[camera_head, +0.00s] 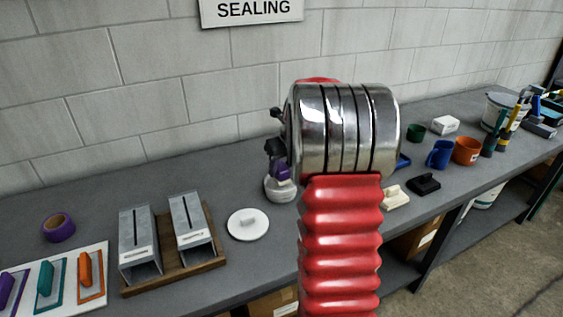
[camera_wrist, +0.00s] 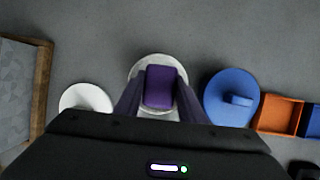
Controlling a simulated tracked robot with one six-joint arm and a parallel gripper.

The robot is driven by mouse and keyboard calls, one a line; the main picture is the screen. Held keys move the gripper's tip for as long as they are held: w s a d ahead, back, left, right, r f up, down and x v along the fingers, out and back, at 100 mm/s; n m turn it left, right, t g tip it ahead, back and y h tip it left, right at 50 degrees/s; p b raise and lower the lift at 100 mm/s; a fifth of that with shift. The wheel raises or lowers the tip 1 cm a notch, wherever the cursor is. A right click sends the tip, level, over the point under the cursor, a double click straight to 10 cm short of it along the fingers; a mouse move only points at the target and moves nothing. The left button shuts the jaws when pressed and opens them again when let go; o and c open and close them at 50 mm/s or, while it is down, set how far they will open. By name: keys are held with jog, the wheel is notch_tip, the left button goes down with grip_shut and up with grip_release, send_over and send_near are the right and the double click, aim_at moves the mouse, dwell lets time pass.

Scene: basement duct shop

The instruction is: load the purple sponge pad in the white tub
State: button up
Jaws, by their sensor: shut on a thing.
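The purple sponge pad (camera_wrist: 160,88) is clamped between the two dark fingers of my gripper (camera_wrist: 160,98) in the wrist view. The white tub (camera_wrist: 143,68) lies behind the pad in that view, its round rim showing around the pad's far end and sides. In the head view the white tub (camera_head: 280,190) stands on the bench, with the purple pad (camera_head: 283,171) right at or just above its mouth. My gripper (camera_head: 279,160) is above the tub, partly hidden by my arm. I cannot tell whether the pad touches the tub.
A white lid (camera_head: 248,224) lies left of the tub. A blue round lid (camera_wrist: 231,97) and an orange open box (camera_wrist: 279,114) are to its right. A wooden tray (camera_head: 208,256) with two metal holders stands farther left. Mugs, including an orange one (camera_head: 467,151), stand at right.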

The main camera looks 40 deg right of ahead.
aim_at(281, 166)
jog(key=shift+f, duration=0.5)
jog(key=shift+f, duration=0.55)
dwell(2.1)
jog(key=shift+r, duration=0.1)
jog(key=shift+r, duration=3.5)
